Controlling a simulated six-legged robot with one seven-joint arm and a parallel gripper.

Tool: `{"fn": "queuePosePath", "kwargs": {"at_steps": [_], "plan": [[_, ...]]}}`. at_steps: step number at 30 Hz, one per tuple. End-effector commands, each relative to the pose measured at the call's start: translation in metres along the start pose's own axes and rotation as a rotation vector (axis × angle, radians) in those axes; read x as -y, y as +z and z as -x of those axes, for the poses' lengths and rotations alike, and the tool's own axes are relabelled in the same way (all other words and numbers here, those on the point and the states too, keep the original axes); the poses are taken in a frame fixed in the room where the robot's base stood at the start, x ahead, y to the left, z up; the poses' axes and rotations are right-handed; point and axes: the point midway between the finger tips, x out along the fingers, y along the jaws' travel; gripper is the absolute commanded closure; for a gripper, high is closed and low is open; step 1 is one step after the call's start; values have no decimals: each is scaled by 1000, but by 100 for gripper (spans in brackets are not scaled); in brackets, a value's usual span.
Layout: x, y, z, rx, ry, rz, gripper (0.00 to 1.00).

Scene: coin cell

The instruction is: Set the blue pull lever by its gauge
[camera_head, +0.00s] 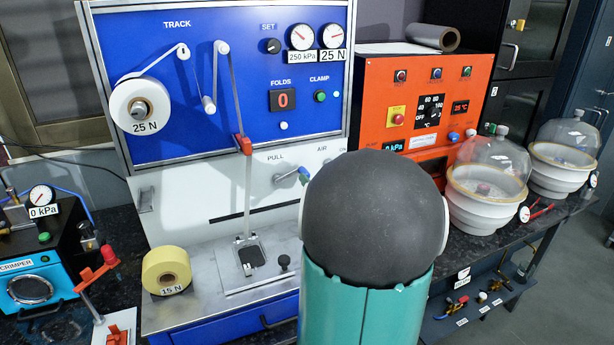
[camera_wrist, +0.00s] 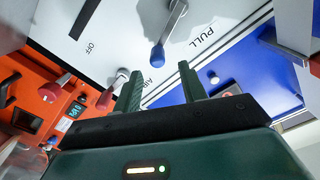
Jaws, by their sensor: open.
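The pull lever shows in the head view as a short metal arm with a blue tip (camera_head: 304,173), beside the word PULL on the white panel. In the wrist view its blue knob (camera_wrist: 157,54) hangs from a metal arm by the PULL lettering. My gripper (camera_wrist: 161,70) is open, its two green fingers apart and empty, pointing at the panel. The knob appears between the fingertips, slightly beyond them; I see no contact. In the head view my arm hides the gripper. The right gauge (camera_head: 332,36) is labelled 25 N; the left gauge (camera_head: 301,38) is labelled 250 kPa.
The orange unit (camera_head: 372,90) stands to the right with a red-knobbed control (camera_wrist: 50,92). A tape roll (camera_head: 140,105) and a red clip (camera_head: 242,144) are on the left.

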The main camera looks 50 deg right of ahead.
Motion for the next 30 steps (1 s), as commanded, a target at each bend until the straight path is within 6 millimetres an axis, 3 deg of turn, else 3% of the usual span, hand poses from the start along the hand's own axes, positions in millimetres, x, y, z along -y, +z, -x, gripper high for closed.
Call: {"fn": "queuePosePath", "kwargs": {"at_steps": [3,9,21,27,30], "plan": [[0,-1,28,-2,3,0,58],[0,0,61,-1,2,0,58],[0,0,73,0,1,-1,58],[-1,3,71,-3,-3,67,96],[-1,8,69,-11,-13,204,100]]}}
